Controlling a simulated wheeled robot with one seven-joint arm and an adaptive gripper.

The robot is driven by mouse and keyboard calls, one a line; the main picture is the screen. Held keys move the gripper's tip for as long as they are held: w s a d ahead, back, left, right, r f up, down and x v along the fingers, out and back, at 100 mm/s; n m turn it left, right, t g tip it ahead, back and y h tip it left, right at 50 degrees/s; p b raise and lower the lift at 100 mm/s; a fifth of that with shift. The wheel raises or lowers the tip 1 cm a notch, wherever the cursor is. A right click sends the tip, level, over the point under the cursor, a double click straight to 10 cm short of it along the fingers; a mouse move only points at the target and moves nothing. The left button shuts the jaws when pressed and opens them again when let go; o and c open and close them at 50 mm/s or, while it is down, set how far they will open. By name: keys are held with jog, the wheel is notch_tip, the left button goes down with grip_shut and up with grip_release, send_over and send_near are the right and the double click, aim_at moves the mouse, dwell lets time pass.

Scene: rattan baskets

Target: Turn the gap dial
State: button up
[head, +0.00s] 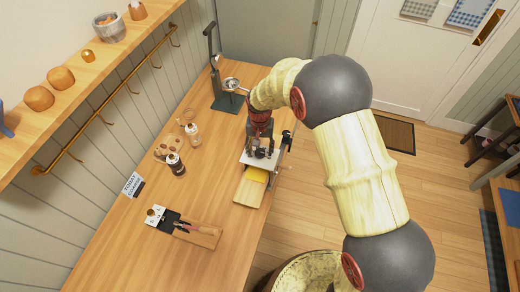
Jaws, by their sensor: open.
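My gripper (262,150) points down over a small machine with a pale metal top plate (259,162) at the right edge of the wooden counter. A yellow piece (256,175) and a wooden board (249,190) sit at the machine's near side. A dark knob (286,137) shows at the machine's right side; I cannot tell whether it is the gap dial. The gripper's fingers are small and dark here and partly merge with the machine. I cannot tell whether they touch it. My arm hides part of the area behind.
A dark press stand (224,100) is at the counter's back. A shelf (90,88) with a rail runs along the left wall. The counter's near part is clear.

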jog(key=shift+c, duration=1)
jog(key=c, duration=0.9)
jog(key=shift+c, duration=0.2)
jog(key=shift+n, duration=0.4)
jog(key=n, duration=0.3)
jog(key=shift+n+b, duration=0.3)
jog(key=n, duration=0.3)
jog(key=shift+a+n, duration=0.1)
jog(key=shift+n, duration=0.2)
jog(key=n, duration=0.3)
jog(key=shift+n+b, duration=0.3)
jog(key=shift+n, duration=2.1)
